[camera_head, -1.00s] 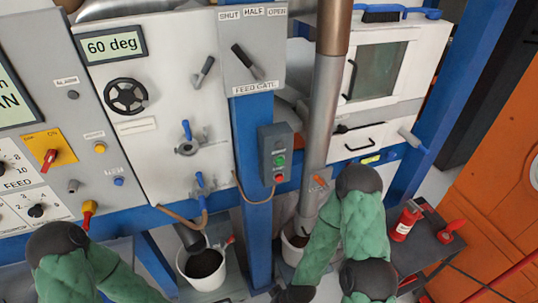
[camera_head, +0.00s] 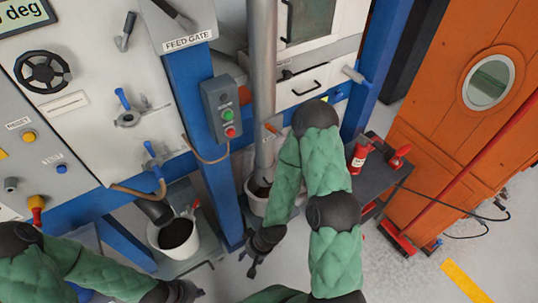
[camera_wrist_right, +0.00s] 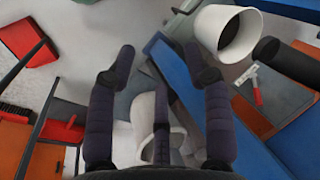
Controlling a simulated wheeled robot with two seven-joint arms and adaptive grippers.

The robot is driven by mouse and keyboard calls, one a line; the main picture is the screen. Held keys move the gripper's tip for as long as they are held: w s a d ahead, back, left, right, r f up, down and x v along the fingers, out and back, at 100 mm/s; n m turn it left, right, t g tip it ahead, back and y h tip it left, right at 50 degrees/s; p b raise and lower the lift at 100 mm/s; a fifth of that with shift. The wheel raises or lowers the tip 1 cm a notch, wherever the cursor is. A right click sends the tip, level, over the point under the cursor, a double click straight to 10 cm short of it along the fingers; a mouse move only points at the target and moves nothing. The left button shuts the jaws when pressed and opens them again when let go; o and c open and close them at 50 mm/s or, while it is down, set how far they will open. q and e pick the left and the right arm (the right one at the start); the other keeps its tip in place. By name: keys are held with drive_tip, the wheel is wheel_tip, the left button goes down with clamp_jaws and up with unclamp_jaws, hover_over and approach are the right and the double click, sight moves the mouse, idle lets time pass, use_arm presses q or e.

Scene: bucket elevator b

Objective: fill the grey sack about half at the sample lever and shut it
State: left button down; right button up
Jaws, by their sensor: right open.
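I cannot make out for certain which thing is the grey sack. A pale container (camera_head: 254,205) with dark material stands under the vertical metal pipe (camera_head: 263,90). A pale grey-white shape (camera_wrist_right: 146,125) shows between my right fingers in the wrist view, partly hidden by them. An orange lever (camera_head: 272,129) sits on the pipe, and blue-handled valves (camera_head: 122,99) are on the white panel; no sample label is readable. My right gripper (camera_head: 252,264) is open and empty, in front of the pale container; its fingers also show in the wrist view (camera_wrist_right: 160,65). My left gripper (camera_head: 180,291) is at the bottom edge, partly cut off.
A white bucket (camera_head: 160,243) with dark material stands under a dark spout, with a red-handled tool beside it. A blue post (camera_head: 200,130) carries a switch box (camera_head: 225,110). A dark side table (camera_head: 378,170) holds red items. An orange cabinet (camera_head: 460,120) stands right.

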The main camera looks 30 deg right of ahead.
drive_tip(key=w+d+r+n+t+h+b, duration=0.1)
drive_tip(key=w+d+r+n+t+b, duration=0.1)
drive_tip(key=w+d+r+t, duration=0.45)
drive_tip(key=n+t+h+b, duration=0.5)
drive_tip(key=t+h+b, duration=0.15)
drive_tip(key=t, duration=0.35)
approach(273, 129)
drive_tip(key=shift+y, duration=0.45)
drive_tip(key=w+b, duration=0.1)
drive_tip(key=w, duration=0.2)
drive_tip(key=w+d+b, duration=0.1)
drive_tip(key=w, duration=0.3)
drive_tip(key=w+d, duration=0.1)
drive_tip(key=w, duration=0.2)
drive_tip(key=shift+w+r+b, duration=0.2)
drive_tip(key=shift+w+b, duration=0.05)
drive_tip(key=shift+b, duration=0.15)
clamp_jaws()
